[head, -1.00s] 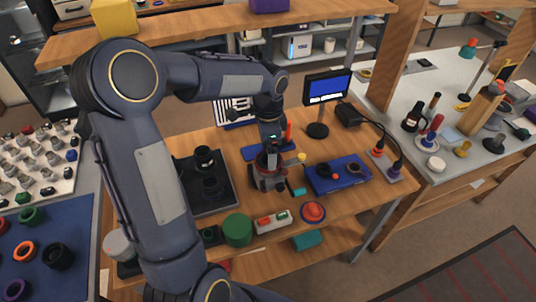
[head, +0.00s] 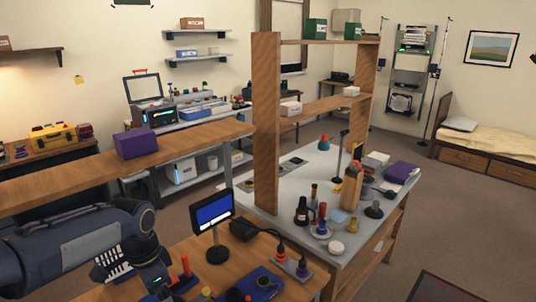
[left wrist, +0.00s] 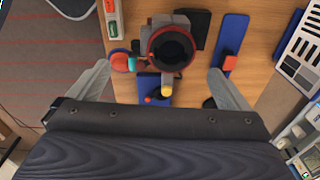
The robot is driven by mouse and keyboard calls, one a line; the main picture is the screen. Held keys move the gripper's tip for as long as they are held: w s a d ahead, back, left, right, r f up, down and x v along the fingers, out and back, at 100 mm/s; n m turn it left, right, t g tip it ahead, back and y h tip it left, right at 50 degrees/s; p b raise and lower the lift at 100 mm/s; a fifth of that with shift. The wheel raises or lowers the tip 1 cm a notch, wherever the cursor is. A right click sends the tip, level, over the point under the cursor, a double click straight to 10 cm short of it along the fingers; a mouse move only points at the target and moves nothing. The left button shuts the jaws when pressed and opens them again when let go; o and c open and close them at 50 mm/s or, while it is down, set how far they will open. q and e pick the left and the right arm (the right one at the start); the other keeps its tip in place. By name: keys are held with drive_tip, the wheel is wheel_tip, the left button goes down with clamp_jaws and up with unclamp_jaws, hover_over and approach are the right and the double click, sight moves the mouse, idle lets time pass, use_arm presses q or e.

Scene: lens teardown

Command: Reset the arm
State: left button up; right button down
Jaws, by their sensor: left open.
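My left arm enters the head view at the lower left, and its gripper lies beyond the bottom edge there. In the left wrist view my left gripper (left wrist: 160,72) is open, with its two fingers spread wide and nothing between their tips. Below it on the wooden workbench (left wrist: 127,18) stands a dark round holder (left wrist: 172,48) with an open ring top and a yellow-tipped knob (left wrist: 167,91). The holder appears apart from both fingers. My right arm and gripper do not show.
A small monitor (head: 212,213) stands on the bench, with a blue tray (head: 262,282) in front. A grey side table (head: 262,208) holds bottles and tools at right. Open floor (head: 440,225) lies beyond.

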use_arm(q)
drive_tip(key=s+d+n+t+h, duration=0.1)
drive_tip(key=s+d+n+t, duration=0.1)
drive_tip(key=s+n, duration=0.3)
drive_tip(key=s+d+r+n+t+h, duration=0.1)
drive_tip(key=s+d+n, duration=0.4)
drive_tip(key=s, duration=0.9)
drive_tip(key=shift+s+r+n+t+h, duration=0.3)
drive_tip(key=shift+t+h, duration=0.5)
drive_tip(key=shift+t, duration=0.2)
